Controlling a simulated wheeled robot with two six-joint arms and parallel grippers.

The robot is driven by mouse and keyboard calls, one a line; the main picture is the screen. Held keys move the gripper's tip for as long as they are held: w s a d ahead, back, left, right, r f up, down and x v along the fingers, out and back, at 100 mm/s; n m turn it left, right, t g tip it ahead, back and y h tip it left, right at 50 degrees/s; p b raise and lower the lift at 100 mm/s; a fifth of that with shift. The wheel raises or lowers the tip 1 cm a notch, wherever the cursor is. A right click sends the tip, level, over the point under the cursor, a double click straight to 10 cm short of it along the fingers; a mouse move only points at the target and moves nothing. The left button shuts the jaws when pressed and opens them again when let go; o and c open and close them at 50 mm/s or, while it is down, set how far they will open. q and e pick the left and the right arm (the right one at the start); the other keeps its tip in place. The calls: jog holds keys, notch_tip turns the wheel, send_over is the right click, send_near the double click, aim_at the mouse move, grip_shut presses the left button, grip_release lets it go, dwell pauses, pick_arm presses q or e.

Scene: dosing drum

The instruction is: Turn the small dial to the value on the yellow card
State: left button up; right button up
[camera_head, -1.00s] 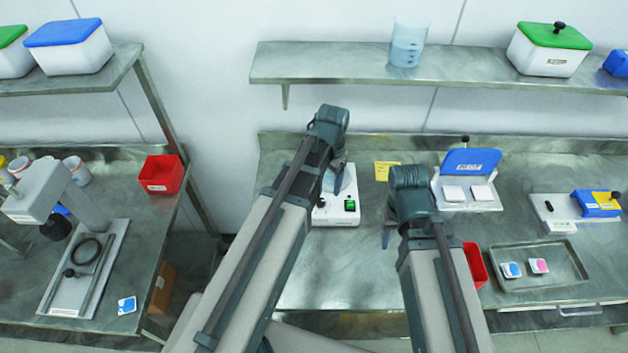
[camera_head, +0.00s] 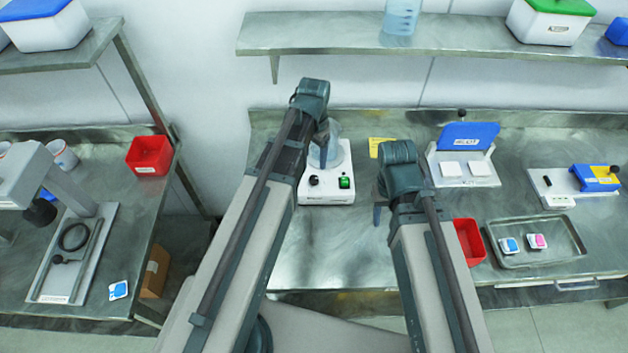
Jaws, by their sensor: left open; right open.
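A white dosing unit (camera_head: 327,196) stands on the right-hand bench, with a clear drum (camera_head: 333,154) on top. Its front has a small black dial (camera_head: 314,181) and a green lit switch (camera_head: 345,182). The yellow card (camera_head: 382,147) is behind and right of the unit; its value is too small to read. My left gripper (camera_head: 322,143) is above and behind the dial, in front of the drum, apart from the dial; it is open. My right gripper (camera_head: 377,212) is open and empty over the bench, right of the unit. Its fingers are small and partly hidden by the wrist.
A red bin (camera_head: 469,242) stands right of my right arm, beside a metal tray (camera_head: 540,256) with two small items. A white stand with a blue panel (camera_head: 470,136) is behind. A shelf (camera_head: 440,38) runs above. Bench in front of the unit is clear.

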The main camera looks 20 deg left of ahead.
aim_at(314, 179)
pick_arm(q)
notch_tip(314, 179, down, 10)
jog(key=b, duration=0.8)
jog(key=shift+r+b, duration=0.15)
jog(key=shift+b, duration=0.15)
grip_shut()
